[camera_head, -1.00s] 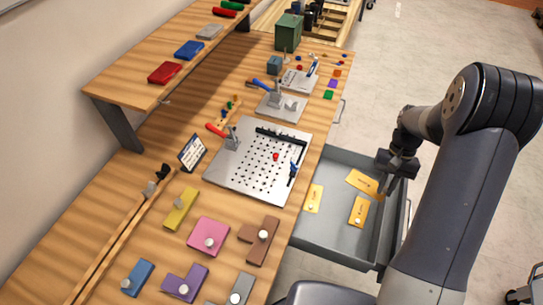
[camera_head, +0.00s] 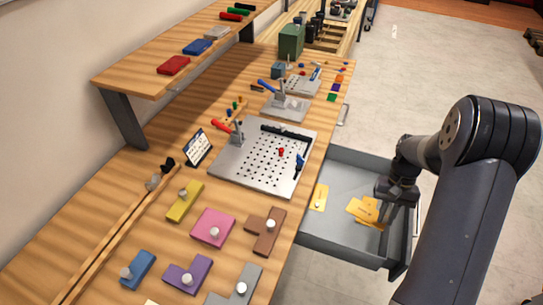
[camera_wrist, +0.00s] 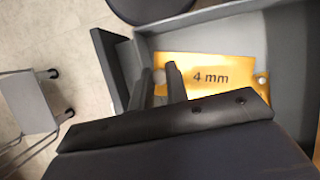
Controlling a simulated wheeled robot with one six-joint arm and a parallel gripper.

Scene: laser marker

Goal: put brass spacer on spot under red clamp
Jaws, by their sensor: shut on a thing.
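My gripper (camera_head: 398,188) is low over the open grey drawer. In the wrist view its two dark fingers (camera_wrist: 160,84) are shut around the pale knob of a brass spacer (camera_wrist: 210,74) marked "4 mm". In the head view the gripper partly hides this spacer, and it overlaps another brass plate (camera_head: 358,208) in the picture. I cannot tell whether the two touch. A third brass spacer (camera_head: 319,197) lies at the drawer's left. The red clamp (camera_head: 222,126) stands at the left edge of the perforated steel plate (camera_head: 225,168). The spot under it is too small to make out.
The drawer (camera_head: 345,240) has raised walls, close to the gripper. A black rail and a blue-handled clamp (camera_head: 299,164) are on the steel plate. Several coloured knobbed blocks, such as a pink one (camera_head: 212,227), cover the near bench. A shelf (camera_head: 135,72) overhangs the back.

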